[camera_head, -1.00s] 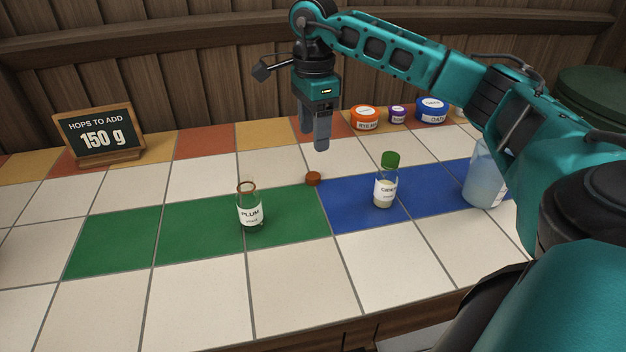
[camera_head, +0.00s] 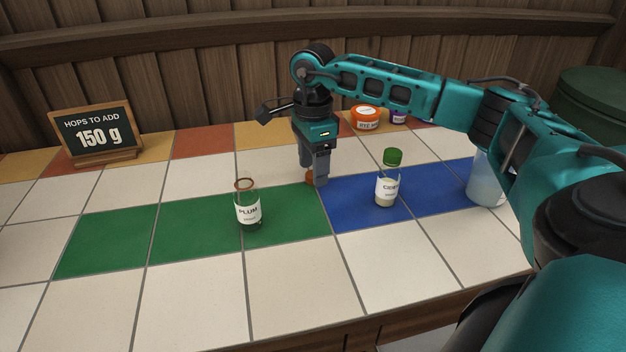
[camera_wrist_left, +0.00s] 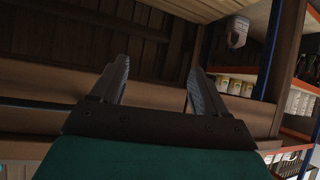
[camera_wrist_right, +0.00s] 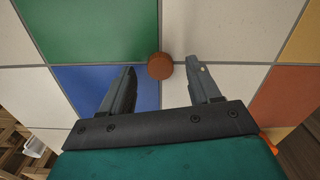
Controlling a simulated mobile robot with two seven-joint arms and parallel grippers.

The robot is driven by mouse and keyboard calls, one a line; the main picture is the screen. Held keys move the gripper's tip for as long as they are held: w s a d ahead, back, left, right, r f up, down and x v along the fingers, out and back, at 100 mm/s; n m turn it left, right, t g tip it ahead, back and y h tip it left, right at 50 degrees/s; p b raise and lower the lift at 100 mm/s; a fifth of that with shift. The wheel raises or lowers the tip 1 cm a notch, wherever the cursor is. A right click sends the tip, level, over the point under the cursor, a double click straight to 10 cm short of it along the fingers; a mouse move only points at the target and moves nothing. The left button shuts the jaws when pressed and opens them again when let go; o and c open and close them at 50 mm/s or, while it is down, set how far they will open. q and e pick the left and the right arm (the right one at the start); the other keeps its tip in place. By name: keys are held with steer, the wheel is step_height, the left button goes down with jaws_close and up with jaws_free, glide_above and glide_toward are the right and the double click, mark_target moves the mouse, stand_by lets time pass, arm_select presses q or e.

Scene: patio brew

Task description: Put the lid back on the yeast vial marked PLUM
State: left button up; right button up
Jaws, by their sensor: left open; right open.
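The PLUM vial (camera_head: 248,208) stands upright and open on the green tiles in the head view. A small brown-orange lid (camera_head: 310,178) lies on the counter to its right, partly hidden by my right gripper (camera_head: 315,182). That gripper points down at the lid and is open. In the right wrist view the lid (camera_wrist_right: 160,66) lies just beyond and between the open fingertips (camera_wrist_right: 165,78), with nothing held. My left gripper (camera_wrist_left: 158,70) is open and empty in the left wrist view, facing a wooden wall and shelves.
A second vial (camera_head: 386,190) with a green lid stands on the blue tiles to the right, with a translucent container (camera_head: 484,182) beyond it. An orange tub (camera_head: 366,118) and a purple one (camera_head: 398,117) stand behind. A chalkboard (camera_head: 92,135) reads 150 g. The front white tiles are clear.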

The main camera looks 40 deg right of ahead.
steer(key=shift+f, duration=0.5)
steer(key=c, duration=1.1)
